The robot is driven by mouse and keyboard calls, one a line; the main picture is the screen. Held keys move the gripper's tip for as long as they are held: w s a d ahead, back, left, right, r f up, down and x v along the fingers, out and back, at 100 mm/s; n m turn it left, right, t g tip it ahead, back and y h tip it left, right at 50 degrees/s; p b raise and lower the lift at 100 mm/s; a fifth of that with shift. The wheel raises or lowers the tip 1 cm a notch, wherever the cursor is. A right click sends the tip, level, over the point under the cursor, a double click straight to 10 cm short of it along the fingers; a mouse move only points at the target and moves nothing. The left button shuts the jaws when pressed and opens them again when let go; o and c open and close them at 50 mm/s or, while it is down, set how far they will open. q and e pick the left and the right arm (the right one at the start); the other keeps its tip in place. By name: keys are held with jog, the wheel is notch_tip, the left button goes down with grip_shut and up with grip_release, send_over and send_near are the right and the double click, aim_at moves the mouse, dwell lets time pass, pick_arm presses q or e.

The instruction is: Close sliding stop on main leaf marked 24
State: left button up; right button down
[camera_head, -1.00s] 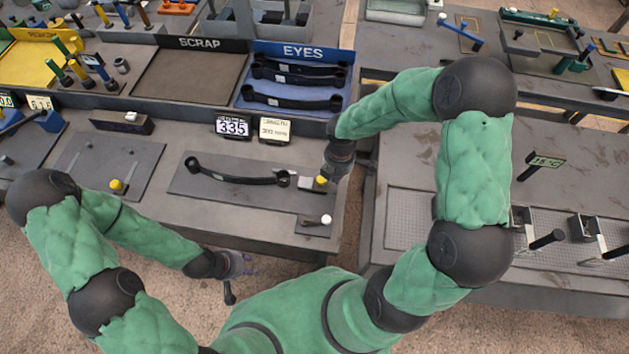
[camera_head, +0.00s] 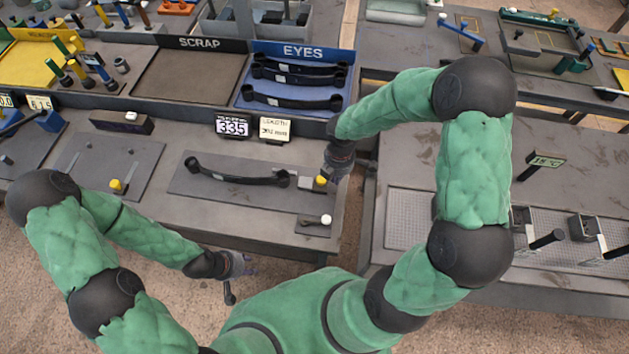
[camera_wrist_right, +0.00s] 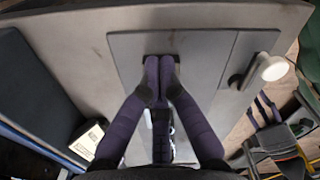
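A dark curved leaf (camera_head: 236,176) lies on a grey plate (camera_head: 205,193) on the bench. Its mark is too small to read. A sliding stop with a yellow knob (camera_head: 320,181) sits just right of the leaf's right eye, with a small gap seeming to show between them. My right gripper (camera_wrist_right: 160,72) points down at the stop's right side; its purple fingertips are together in the wrist view. They hide what is beneath, and I cannot tell whether they touch the stop. My left gripper (camera_head: 236,270) hangs in front of the bench, apart from everything; its fingers are unclear.
A white-knobbed part (camera_head: 326,219) sits near the bench's front right corner; its white knob also shows in the wrist view (camera_wrist_right: 271,68). A display reading 335 (camera_head: 232,124) and a card (camera_head: 274,129) stand behind the leaf. The EYES tray (camera_head: 245,100) holds several dark leaves.

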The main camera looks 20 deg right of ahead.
aim_at(323, 179)
jog(key=shift+f+b, duration=0.65)
jog(key=shift+f, duration=0.3)
jog(key=shift+w+a, duration=0.55)
jog(key=shift+a, duration=0.35)
jog(key=shift+w+a, duration=0.55)
jog(key=shift+a, duration=0.35)
jog(key=shift+d+r, duration=0.1)
jog(key=shift+r, duration=0.1)
dwell(1.1)
jog(key=shift+s+r+p, duration=0.1)
jog(key=shift+r+p, duration=3)
jog(key=shift+r, duration=0.3)
jog(key=shift+f, duration=0.1)
